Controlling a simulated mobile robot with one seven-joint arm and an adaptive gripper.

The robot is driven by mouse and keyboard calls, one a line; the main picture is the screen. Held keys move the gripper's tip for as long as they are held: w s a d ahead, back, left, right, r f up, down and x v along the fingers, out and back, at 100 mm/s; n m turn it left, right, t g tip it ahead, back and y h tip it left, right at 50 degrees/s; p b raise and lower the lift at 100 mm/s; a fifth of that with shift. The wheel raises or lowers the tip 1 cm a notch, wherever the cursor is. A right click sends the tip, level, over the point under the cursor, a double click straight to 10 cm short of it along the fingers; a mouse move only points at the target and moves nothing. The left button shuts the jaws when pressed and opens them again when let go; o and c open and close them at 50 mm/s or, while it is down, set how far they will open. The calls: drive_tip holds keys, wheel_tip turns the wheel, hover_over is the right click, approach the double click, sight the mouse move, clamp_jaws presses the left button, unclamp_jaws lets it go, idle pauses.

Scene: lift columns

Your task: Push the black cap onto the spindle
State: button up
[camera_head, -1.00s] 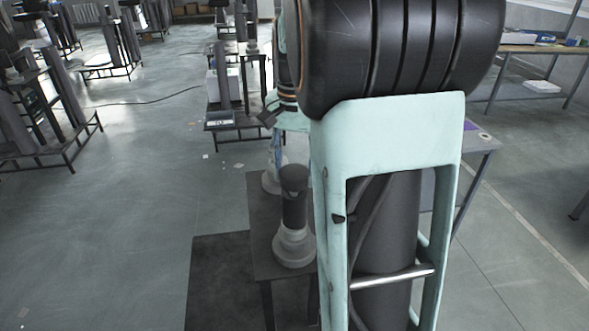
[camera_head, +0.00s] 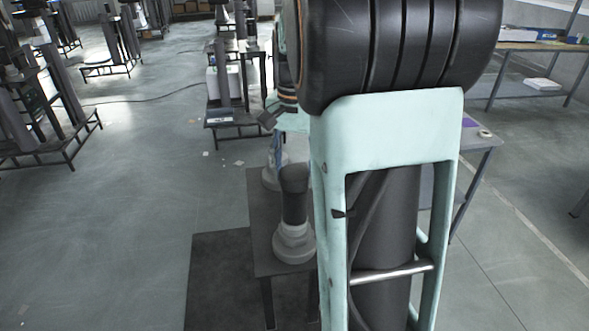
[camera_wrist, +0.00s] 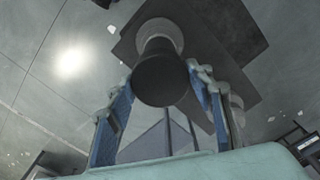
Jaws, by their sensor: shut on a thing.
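The black cap (camera_wrist: 162,82) is the rounded dark end nearest the camera in the wrist view. It also shows in the head view (camera_head: 294,178) as the smooth dark top of a short upright column. The spindle itself is hidden under or inside the dark parts. A stepped pale base (camera_head: 294,245) carries the column on a small dark table. My gripper (camera_wrist: 161,84) has its blue-padded fingers on either side of the cap and is shut on it. In the head view the gripper is partly hidden by my arm, and the finger contact cannot be seen.
A second pale base (camera_head: 271,177) sits behind the column, close to my gripper. Other stands with columns are farther left. Open floor lies to the left.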

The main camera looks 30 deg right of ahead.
drive_tip(key=shift+s+f, duration=0.1)
drive_tip(key=shift+f, duration=0.6)
idle(1.8)
drive_tip(key=o, duration=1.8)
drive_tip(key=shift+r, duration=0.1)
drive_tip(key=shift+r, duration=0.25)
drive_tip(key=shift+r+p, duration=0.8)
drive_tip(key=shift+r+p, duration=2.15)
drive_tip(key=shift+r, duration=0.4)
drive_tip(key=shift+f, duration=0.1)
